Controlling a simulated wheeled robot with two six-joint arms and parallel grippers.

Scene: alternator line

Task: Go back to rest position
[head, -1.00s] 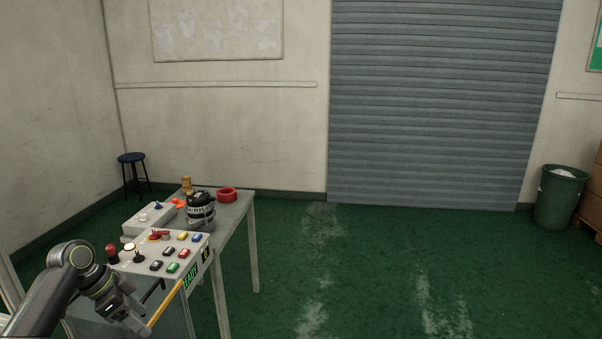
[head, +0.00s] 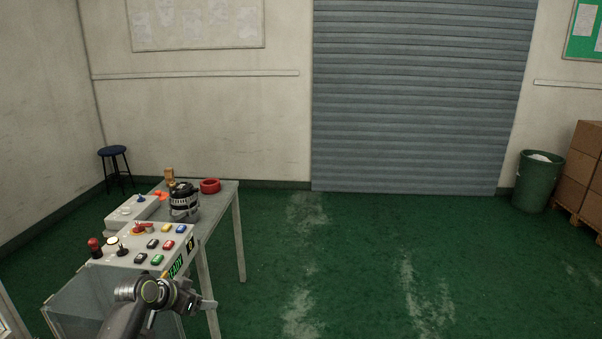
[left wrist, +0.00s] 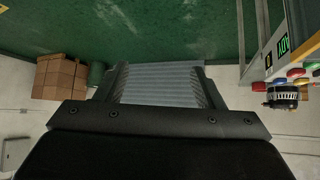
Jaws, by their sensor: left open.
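My left gripper (head: 206,304) is at the lower left of the head view, in front of the button console (head: 135,262) and apart from it as far as I can tell. Its jaws are small and partly side-on here. In the left wrist view the left gripper (left wrist: 158,68) has its two dark fingers wide apart, with nothing between them but the distant shutter and floor. The console also shows at the right edge of the wrist view, upside down. My right gripper is not in view.
A table (head: 222,215) behind the console bears an alternator (head: 184,204) and a red ring (head: 210,186). A stool (head: 114,152) stands at the back left. A green bin (head: 537,185) and stacked boxes (head: 578,165) stand at the right. The green floor (head: 370,260) between is clear.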

